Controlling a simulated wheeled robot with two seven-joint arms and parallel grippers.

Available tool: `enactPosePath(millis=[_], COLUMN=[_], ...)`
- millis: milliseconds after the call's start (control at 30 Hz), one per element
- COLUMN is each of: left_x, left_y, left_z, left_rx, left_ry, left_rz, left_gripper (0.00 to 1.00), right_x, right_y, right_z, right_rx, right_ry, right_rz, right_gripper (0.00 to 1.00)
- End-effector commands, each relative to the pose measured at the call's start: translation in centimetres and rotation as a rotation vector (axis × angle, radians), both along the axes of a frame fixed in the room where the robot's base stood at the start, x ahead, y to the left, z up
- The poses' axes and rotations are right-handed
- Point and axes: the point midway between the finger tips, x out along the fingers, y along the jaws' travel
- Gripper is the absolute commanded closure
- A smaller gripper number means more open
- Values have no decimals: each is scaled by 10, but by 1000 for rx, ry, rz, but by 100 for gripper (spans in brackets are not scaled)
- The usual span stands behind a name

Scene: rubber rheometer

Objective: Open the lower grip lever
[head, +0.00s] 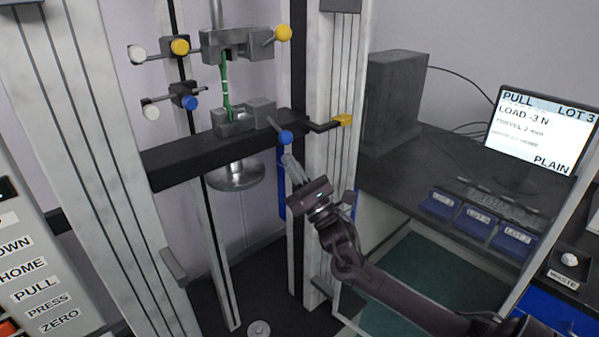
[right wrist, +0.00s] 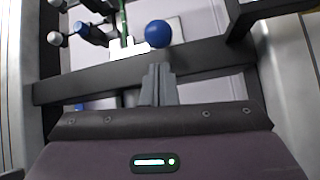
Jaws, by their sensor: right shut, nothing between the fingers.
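The lower grip lever is a short dark rod ending in a blue ball (head: 285,137), to the right of the grey lower grip (head: 235,122) on the black crossbeam. The ball also shows in the right wrist view (right wrist: 158,33), just beyond my fingertips. A green strip (head: 226,88) runs between the lower grip and the upper grip (head: 232,44). My right gripper (head: 288,161) is shut and empty, its fingertips pointing up just below the blue ball. In the right wrist view its fingers (right wrist: 158,72) look apart from the ball, though contact is hard to judge. My left gripper is out of view.
The black crossbeam (head: 180,167) spans the frame columns. A yellow-ended bracket (head: 343,120) sticks out right of the lever. A yellow ball lever (head: 283,33) is on the upper grip. A monitor (head: 540,130) and blue lot trays (head: 475,222) stand at right.

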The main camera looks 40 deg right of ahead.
Motion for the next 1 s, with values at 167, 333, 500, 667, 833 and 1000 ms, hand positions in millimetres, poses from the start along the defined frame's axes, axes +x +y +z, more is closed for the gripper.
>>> enactPosePath(millis=[167, 333, 500, 667, 833, 1000], left_x=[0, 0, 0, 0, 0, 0], left_y=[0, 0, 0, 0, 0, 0], left_z=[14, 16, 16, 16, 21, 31], left_rx=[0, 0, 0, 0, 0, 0], left_ry=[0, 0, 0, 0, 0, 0], left_rz=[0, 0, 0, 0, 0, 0], left_gripper=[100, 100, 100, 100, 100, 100], right_x=[20, 29, 30, 30, 30, 30], right_y=[3, 5, 5, 5, 5, 5], right_z=[21, 27, 27, 26, 29, 31], right_rx=[1, 0, 0, 0, -2, -6], right_ry=[-1, 1, 2, 2, 13, 50], right_rz=[-1, 1, 1, 1, 1, 1], right_gripper=[100, 100, 100, 100, 100, 100])
